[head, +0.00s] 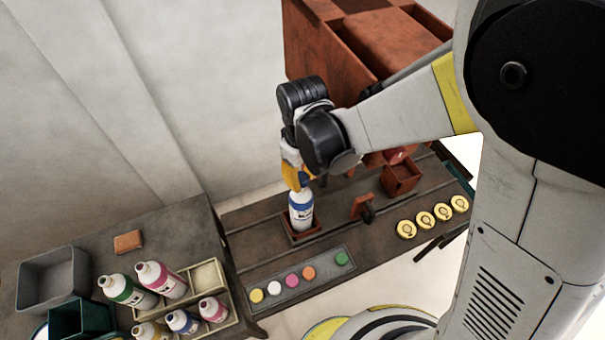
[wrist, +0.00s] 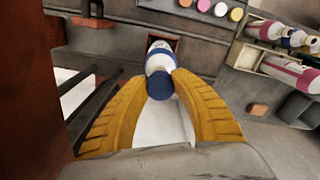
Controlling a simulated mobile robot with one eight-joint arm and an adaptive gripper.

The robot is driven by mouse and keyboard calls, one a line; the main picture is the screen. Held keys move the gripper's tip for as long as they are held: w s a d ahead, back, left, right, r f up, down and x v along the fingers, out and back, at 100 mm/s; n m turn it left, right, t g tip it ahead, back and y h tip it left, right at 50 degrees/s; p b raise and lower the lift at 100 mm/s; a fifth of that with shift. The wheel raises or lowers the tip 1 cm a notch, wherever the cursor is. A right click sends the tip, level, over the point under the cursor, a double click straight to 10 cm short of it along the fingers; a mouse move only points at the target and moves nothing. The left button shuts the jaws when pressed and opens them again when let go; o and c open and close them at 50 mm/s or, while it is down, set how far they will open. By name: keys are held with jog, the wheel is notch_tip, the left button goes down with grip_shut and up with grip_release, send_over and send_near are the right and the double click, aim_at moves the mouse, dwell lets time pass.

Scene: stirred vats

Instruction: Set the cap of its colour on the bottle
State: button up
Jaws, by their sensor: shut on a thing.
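A white bottle with a blue label (head: 301,213) stands upright in a small square brown holder (head: 305,236) on the bench. My gripper (head: 298,184) is right above its top, fingers pointing down. In the wrist view the yellow fingers are shut on a blue cap (wrist: 160,86). The white and blue bottle (wrist: 160,60) shows just beyond the cap, in line with it. The cap hides the bottle's mouth, so I cannot tell whether the two touch.
A grey strip (head: 297,283) in front holds yellow, white, pink, orange and green caps, with an empty spot before the green one. Several bottles lie in a divided tray (head: 236,306) at the left. Several yellow discs (head: 424,219) and a brown box (head: 401,179) are at the right.

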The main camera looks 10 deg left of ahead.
jog(key=shift+f, duration=0.25)
jog(key=shift+f+b, duration=0.8)
jog(key=shift+b, duration=0.2)
jog(key=o, duration=0.9)
jog(key=shift+c, duration=0.2)
jog(key=shift+r, duration=0.1)
notch_tip(320, 180, up, 12)
jog(key=shift+s, duration=0.1)
